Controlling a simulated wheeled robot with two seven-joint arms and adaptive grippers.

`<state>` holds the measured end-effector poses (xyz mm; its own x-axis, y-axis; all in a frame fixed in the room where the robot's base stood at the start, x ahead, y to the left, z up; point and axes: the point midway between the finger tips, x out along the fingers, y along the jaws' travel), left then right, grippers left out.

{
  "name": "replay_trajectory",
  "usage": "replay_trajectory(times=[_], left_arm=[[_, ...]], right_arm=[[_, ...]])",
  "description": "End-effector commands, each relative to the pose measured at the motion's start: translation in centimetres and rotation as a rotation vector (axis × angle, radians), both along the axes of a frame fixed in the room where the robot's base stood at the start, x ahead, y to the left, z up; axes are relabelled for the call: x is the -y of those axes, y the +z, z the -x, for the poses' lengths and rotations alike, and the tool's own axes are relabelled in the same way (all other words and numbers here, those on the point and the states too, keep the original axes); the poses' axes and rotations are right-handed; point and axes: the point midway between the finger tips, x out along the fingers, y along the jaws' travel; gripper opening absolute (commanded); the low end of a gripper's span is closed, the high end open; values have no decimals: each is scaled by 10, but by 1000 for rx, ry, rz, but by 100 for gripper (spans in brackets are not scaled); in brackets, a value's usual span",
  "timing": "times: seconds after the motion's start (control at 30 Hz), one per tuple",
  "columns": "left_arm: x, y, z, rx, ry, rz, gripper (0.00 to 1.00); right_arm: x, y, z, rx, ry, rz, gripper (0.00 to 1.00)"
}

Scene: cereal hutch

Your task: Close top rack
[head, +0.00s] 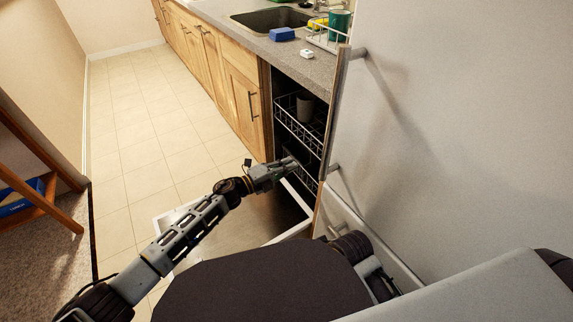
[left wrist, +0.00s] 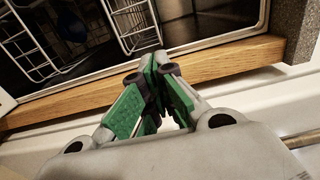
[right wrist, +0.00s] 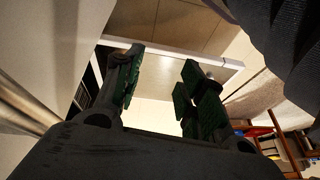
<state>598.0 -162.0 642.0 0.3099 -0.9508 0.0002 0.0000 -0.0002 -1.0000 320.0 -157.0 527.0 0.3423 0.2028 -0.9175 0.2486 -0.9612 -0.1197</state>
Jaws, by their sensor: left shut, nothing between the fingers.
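My left gripper (head: 294,163) is shut and empty at the opening, just below the top rack's front. Its closed fingers (left wrist: 152,62) show by a wooden edge, with wire racks (left wrist: 35,45) beyond. My right gripper (right wrist: 158,85) is open and empty, above the lowered door area.
The dishwasher door (head: 240,228) lies open and low in front of the cavity. A tall pale panel (head: 450,120) with a handle bar blocks the right side. The counter (head: 310,65) holds a blue sponge (head: 282,34). Tiled floor (head: 140,150) is clear at left.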

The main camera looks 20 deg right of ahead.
Motion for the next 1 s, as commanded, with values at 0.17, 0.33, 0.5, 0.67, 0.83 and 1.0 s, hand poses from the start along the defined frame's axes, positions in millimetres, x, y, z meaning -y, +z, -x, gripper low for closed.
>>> replay_trajectory(times=[0.17,0.33,0.5,0.67,0.83,1.0], left_arm=[[-6,-1,2,-1,0,-1,0],[-6,-1,2,-1,0,0,0],[-6,0,2,-1,0,0,0],[-6,4,-1,-10,21,13,0],[-9,21,-13,-46,102,54,0],[-17,43,-32,-119,232,120,0]], right_arm=[[1,4,1,-5,0,6,40],[2,4,1,-7,0,8,40],[1,3,1,-8,0,6,32],[1,4,0,-6,1,5,12],[-1,5,-2,-2,2,1,0],[-3,6,-6,5,5,-3,0]])
